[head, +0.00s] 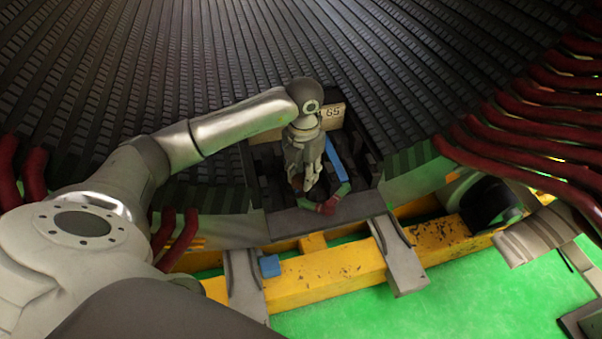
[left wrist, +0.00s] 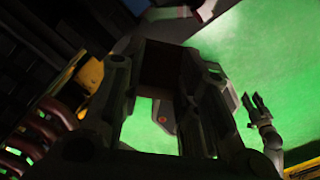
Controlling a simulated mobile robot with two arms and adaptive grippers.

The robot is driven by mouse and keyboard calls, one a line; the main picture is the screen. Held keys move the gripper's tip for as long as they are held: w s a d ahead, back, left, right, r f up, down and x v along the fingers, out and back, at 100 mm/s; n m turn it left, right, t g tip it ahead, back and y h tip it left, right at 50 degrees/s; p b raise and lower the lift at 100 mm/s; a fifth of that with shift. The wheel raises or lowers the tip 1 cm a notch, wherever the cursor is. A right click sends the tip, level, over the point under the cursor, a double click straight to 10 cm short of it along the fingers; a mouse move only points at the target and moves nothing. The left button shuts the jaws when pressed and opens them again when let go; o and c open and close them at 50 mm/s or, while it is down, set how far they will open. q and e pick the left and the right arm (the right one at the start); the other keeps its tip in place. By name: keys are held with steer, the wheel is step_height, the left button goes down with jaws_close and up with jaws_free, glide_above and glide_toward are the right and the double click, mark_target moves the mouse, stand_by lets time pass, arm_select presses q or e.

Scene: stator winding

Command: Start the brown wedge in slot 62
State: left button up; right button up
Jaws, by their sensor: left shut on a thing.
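My left gripper (head: 303,186) points down at the front edge of the dark slotted stator core (head: 190,70), in the gap below the tag reading 65 (head: 333,114). It is shut on the brown wedge, which shows as a dark brown block (left wrist: 160,66) between the fingers in the left wrist view. In the head view the fingers mostly hide the wedge. I cannot tell whether it touches a slot, and no number 62 is readable. A small two-pronged gripper, seemingly my right one (left wrist: 255,101), shows in the left wrist view with its prongs apart, empty.
A blue strip (head: 337,160) and a green and red piece (head: 330,200) lie just right of my left gripper. Dark red coil ends (head: 535,125) stick out at right, others at left. A yellow beam (head: 330,277) crosses in front, above open green floor (head: 400,315).

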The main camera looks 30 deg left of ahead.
mark_target(301, 174)
arm_select(q)
steer(key=shift+w+a+f+n+b, duration=0.55)
steer(key=shift+n+b, duration=0.35)
steer(key=shift+n, duration=0.85)
steer(key=shift+w+a+f+n+b, duration=0.45)
steer(key=shift+f+n+b, duration=0.35)
steer(key=shift+n, duration=0.9)
steer(key=shift+w+a+f+n+b, duration=0.5)
steer(key=shift+n+b, duration=0.45)
steer(key=shift+n, duration=0.8)
steer(key=shift+w+d+f, duration=0.1)
steer(key=shift+f, duration=0.1)
steer(key=shift+f+b, duration=0.25)
steer(key=shift+b, duration=0.1)
steer(key=shift+f+b, duration=0.65)
steer(key=shift+f, duration=0.1)
steer(key=shift+f+b, duration=0.3)
steer(key=shift+f, duration=0.15)
steer(key=shift+f+b, duration=0.3)
steer(key=shift+f, duration=0.4)
arm_select(e)
steer(key=w+a+r+t, duration=0.1)
steer(key=w+r, duration=0.8)
steer(key=r, duration=0.5)
steer(key=shift+r, duration=0.25)
arm_select(q)
steer(key=shift+f, duration=0.1)
arm_select(e)
steer(key=shift+s+a+f, duration=0.1)
steer(key=shift+f, duration=0.3)
